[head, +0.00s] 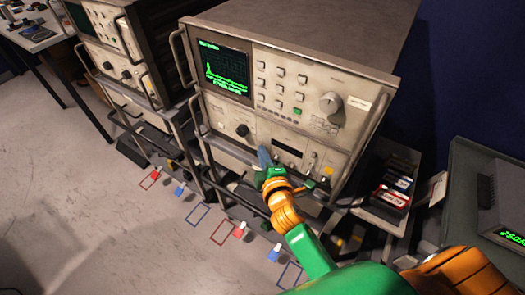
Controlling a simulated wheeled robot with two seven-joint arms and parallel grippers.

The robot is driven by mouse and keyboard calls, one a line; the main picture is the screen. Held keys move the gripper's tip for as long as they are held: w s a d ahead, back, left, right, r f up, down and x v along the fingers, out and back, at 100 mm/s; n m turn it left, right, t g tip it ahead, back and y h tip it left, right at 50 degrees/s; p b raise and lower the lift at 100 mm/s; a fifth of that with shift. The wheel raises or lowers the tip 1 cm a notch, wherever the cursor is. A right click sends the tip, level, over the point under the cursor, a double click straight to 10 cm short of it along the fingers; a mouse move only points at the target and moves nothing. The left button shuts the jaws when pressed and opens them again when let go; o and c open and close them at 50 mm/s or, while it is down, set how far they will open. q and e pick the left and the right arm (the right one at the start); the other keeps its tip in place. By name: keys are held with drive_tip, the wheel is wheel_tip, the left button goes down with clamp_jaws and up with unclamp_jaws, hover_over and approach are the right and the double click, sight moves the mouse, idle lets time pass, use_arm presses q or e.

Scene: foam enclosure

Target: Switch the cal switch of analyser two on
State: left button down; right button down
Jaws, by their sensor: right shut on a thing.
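A large grey analyser (309,88) stands in the middle of the head view on a wheeled rack. It has a lit green screen (222,70), rows of keys, a big knob (329,103) and a lower strip of small controls. My right gripper (264,157) reaches the lower strip, right of a black knob (242,130). It is shut on a small control there, which the fingers hide. I cannot make out the cal switch or its position. Another analyser (112,38) stands to the left. I cannot read which is analyser two. My left gripper is not in view.
An open box of coloured cartridges (390,194) sits right of the rack. A grey device with green digits (512,237) stands at the right edge. Red and blue outlines and small blocks lie below the racks. Bare floor (80,200) is free at left.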

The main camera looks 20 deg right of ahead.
drive_tip(key=c, duration=1.3)
unclamp_jaws()
drive_tip(key=shift+w, duration=0.1)
drive_tip(key=v, duration=0.7)
drive_tip(key=shift+a, duration=0.1)
